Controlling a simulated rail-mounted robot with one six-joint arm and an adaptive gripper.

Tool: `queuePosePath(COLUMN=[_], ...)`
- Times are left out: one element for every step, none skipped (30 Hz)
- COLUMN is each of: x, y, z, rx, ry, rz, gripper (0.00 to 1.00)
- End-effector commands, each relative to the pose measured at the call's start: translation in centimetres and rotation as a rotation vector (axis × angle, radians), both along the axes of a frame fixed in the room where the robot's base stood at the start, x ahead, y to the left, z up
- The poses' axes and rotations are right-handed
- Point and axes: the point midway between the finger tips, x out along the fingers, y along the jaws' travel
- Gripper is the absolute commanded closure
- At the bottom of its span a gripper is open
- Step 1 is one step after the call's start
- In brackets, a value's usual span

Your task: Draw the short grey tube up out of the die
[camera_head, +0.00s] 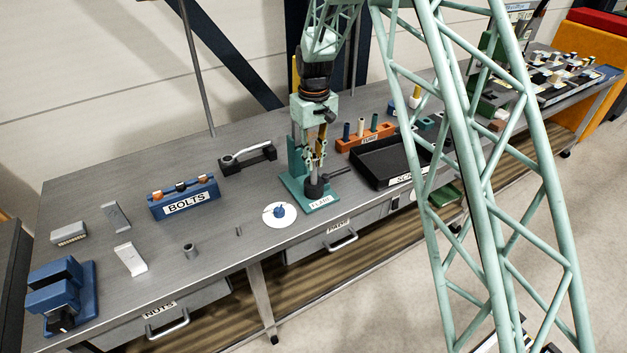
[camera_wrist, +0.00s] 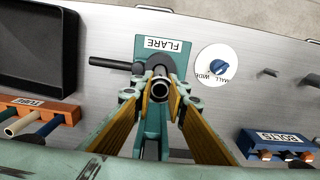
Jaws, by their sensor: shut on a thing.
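My gripper (camera_head: 315,160) points down over the teal flare stand (camera_head: 321,202), which carries a FLARE label. In the wrist view my gripper (camera_wrist: 160,90) has its yellow fingers closed on the short grey tube (camera_wrist: 160,85), seen end-on as a ring with a dark bore. The dark round die (camera_head: 314,188) sits on the stand just below the fingertips, with a bar handle to one side. The die (camera_wrist: 148,66) is partly hidden by the fingers and tube in the wrist view. I cannot tell how deep the tube's lower end sits in the die.
A black tray (camera_head: 382,166) and an orange tube rack (camera_head: 367,139) stand right of the flare stand. A white disc with a blue knob (camera_head: 280,212) lies to its left. A blue BOLTS rack (camera_head: 184,199) is farther left. The bench between holds small loose parts.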

Motion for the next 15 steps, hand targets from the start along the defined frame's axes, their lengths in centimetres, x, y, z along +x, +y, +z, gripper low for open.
queuePosePath(x=[0.0,0.0,0.0,0.0,0.0,0.0,0.0,0.0,0.0,0.0,0.0,0.0,0.0,0.0,0.0], y=[0.0,0.0,0.0,0.0,0.0,0.0,0.0,0.0,0.0,0.0,0.0,0.0,0.0,0.0,0.0], z=[0.2,0.3,0.4,0.4,0.5,0.6,0.7,0.7,0.8,0.9,1.0,1.1,1.1,1.2,1.3], rx=[0.0,0.0,0.0,0.0,0.0,0.0,0.0,0.0,0.0,0.0,0.0,0.0,0.0,0.0,0.0], ry=[0.0,0.0,0.0,0.0,0.0,0.0,0.0,0.0,0.0,0.0,0.0,0.0,0.0,0.0,0.0], rz=[0.0,0.0,0.0,0.0,0.0,0.0,0.0,0.0,0.0,0.0,0.0,0.0,0.0,0.0,0.0], gripper=[0.95,0.95,0.95,0.95,0.95,0.95,0.95,0.95,0.95,0.95,0.95,0.95,0.95,0.95,0.95])
